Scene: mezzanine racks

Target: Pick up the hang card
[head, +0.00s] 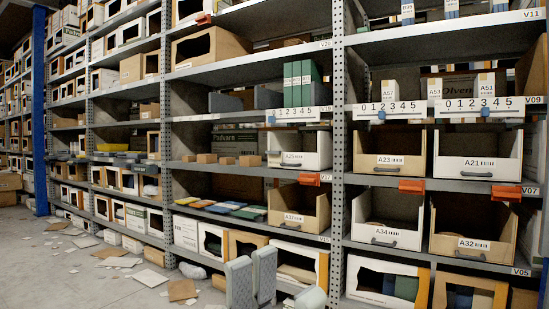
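No single thing is plainly the hang card. Small orange cards hang from shelf edges: one at the middle bay (307,178), one in the right bay (412,186) and another further right (505,192). My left gripper (252,270) shows at the bottom middle, with two grey padded fingers standing apart and pointing up. It looks open, with nothing seen between the fingers, in front of the lower shelves and away from the cards. My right gripper is not seen.
Labelled open bins, A23 (392,152), A21 (478,155), A34 (387,220) and A32 (473,230), fill the right bay. White number strips (390,110) edge the upper shelf. Loose cardboard (182,290) litters the open floor at left.

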